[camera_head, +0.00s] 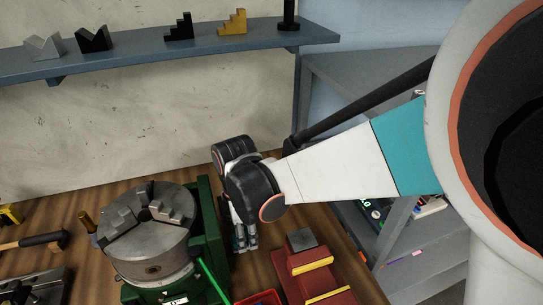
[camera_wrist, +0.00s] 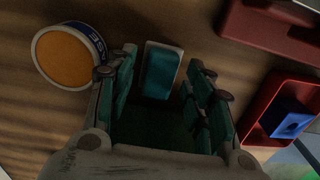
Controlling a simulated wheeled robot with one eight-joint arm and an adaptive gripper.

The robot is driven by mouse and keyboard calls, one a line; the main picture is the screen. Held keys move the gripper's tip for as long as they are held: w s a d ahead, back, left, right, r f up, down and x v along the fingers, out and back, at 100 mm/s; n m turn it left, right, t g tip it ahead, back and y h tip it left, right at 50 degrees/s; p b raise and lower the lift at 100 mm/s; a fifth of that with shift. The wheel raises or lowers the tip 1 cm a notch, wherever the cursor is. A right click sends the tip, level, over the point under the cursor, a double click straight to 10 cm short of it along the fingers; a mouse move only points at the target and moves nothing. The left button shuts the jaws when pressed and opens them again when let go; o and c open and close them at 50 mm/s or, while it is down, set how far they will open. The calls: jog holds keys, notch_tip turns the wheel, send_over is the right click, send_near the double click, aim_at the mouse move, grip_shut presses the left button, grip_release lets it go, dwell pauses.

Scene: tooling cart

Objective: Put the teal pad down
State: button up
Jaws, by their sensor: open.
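The teal pad (camera_wrist: 160,70) shows in the wrist view as a small teal block with pale edges, just beyond and between my fingertips. It appears to lie on the wooden table, and I see gaps between it and the fingers on both sides. My gripper (camera_wrist: 158,88) is open, with its teal-lined fingers spread. In the head view my gripper (camera_head: 244,243) points down at the table, between the green-framed chuck and the red block. The pad cannot be made out in the head view.
A round tin with an orange top (camera_wrist: 68,58) stands close left of my fingers. A red bin (camera_wrist: 283,87) with a blue part (camera_wrist: 290,119) is at right. The chuck (camera_head: 150,232) and red vise-like block (camera_head: 312,273) flank my gripper. A shelf (camera_head: 150,55) runs behind.

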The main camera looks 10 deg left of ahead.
notch_tip(320, 180, up, 11)
jog(key=p, duration=0.7)
jog(key=shift+s+r, duration=0.15)
jog(key=shift+s, duration=0.05)
